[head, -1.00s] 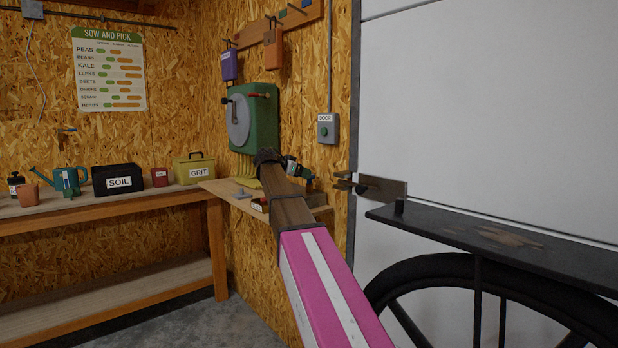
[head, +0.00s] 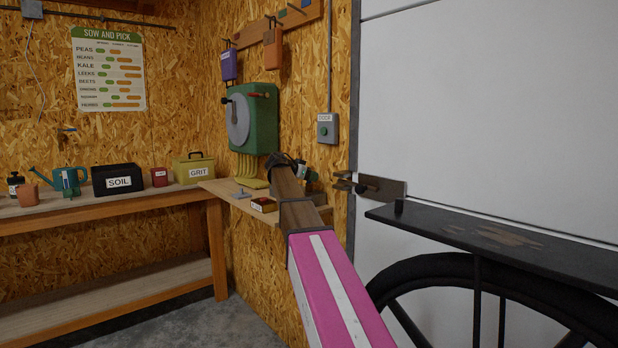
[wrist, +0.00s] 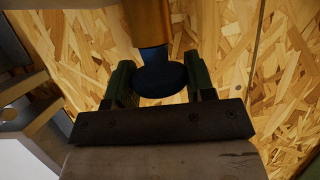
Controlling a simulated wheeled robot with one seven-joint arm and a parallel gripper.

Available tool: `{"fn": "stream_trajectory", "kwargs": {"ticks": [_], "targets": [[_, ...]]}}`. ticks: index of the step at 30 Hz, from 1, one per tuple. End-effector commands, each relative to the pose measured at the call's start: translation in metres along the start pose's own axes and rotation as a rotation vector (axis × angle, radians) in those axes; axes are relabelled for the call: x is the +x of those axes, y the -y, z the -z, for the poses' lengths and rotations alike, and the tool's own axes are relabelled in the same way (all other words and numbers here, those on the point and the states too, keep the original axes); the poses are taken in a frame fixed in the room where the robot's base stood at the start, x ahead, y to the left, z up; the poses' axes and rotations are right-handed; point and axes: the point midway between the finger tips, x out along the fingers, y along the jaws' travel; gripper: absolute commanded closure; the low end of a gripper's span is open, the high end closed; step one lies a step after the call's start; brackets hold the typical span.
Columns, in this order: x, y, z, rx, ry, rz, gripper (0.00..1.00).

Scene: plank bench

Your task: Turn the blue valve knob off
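The blue valve knob (wrist: 162,80) shows dark and rounded in the wrist view, on the end of a brass-coloured pipe (wrist: 149,20). My gripper (wrist: 161,82) has one green finger on each side of it. The knob fills the gap between the fingers, so they look shut on it; the exact contact lines are in shadow. In the head view my gripper (head: 306,170) is by the right chipboard wall, above the small shelf, and the knob cannot be made out there.
A small wooden shelf (head: 226,187) holds a little box (head: 263,205). A green wall unit (head: 262,118) hangs above it, with a grey door box (head: 327,128) to the right. A workbench (head: 110,200) stands left. A dark ledge (head: 470,232) and wheel are at right.

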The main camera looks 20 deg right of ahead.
Motion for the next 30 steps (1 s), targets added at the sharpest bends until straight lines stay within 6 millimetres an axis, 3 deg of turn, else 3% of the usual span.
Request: {"fn": "stream_trajectory", "kwargs": {"ticks": [16, 28, 29, 30], "targets": [[0.0, -0.002, -0.0014, -0.137, 0.003, 0.331, 0.74], [-0.0006, 0.0002, -0.001, -0.153, 0.001, 0.368, 0.74], [-0.0006, 0.0002, -0.001, -0.153, 0.001, 0.368, 0.44], [-0.0006, 0.0002, -0.001, -0.153, 0.001, 0.368, 0.31]]}}
